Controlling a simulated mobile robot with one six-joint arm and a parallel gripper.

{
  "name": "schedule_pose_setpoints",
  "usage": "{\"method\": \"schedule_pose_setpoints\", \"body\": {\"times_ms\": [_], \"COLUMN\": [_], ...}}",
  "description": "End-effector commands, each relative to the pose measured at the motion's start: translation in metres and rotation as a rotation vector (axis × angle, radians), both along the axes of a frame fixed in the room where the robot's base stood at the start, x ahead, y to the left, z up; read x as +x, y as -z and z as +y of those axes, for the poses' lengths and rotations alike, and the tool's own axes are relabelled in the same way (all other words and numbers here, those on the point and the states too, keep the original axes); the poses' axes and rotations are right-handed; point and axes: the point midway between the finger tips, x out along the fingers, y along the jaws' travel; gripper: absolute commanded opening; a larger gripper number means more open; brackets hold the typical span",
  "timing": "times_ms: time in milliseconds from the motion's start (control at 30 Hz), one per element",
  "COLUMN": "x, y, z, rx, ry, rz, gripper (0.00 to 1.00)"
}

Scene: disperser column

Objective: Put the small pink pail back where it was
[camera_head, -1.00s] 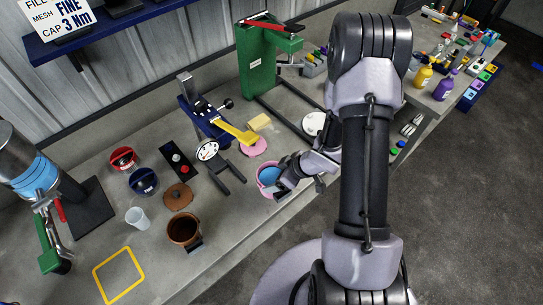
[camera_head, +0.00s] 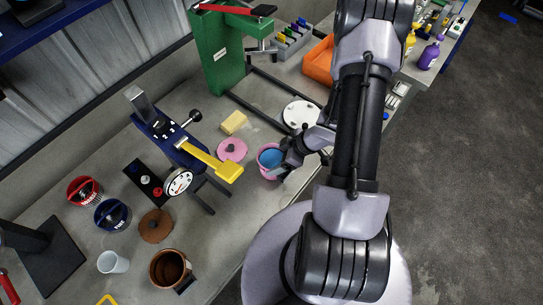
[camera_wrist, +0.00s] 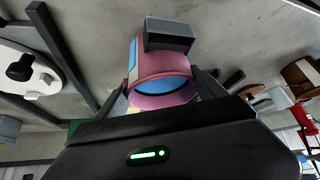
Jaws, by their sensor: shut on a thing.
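The small pink pail (camera_head: 268,171) with blue contents is at the front of the bench, right of a pink disc (camera_head: 232,149). My gripper (camera_head: 284,162) is shut on it from the right. In the wrist view the pail (camera_wrist: 165,65) sits between my jaws, its blue inside facing the camera. A dark grey block (camera_wrist: 168,35) shows against its side. I cannot tell whether the pail touches the bench.
A blue press with a yellow lever (camera_head: 213,160) and a gauge stands left of the pail. A yellow sponge (camera_head: 233,122) and a white disc (camera_head: 301,114) lie behind.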

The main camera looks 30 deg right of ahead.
Motion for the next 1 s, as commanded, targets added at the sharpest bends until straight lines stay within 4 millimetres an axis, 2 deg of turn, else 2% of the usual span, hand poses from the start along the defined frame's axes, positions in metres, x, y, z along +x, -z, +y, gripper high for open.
{"method": "schedule_pose_setpoints", "body": {"times_ms": [33, 167, 333, 367, 433, 633, 733, 1000], "x": [-0.001, 0.000, 0.000, 0.000, 0.000, 0.000, -0.001, -0.029], "y": [0.005, 0.001, 0.005, 0.004, 0.004, 0.003, -0.005, -0.071], "z": [-0.001, -0.001, -0.001, -0.001, -0.001, -0.001, -0.003, -0.031], "rx": [0.000, -0.001, 0.000, 0.000, 0.000, 0.000, -0.002, -0.002], "ry": [0.000, -0.002, -0.001, -0.001, -0.001, -0.001, 0.000, 0.003], "rz": [-0.002, -0.001, 0.000, 0.000, 0.000, 0.000, -0.002, -0.004], "gripper": [0.11, 0.10, 0.10, 0.86, 0.99, 1.00, 1.00, 1.00]}}
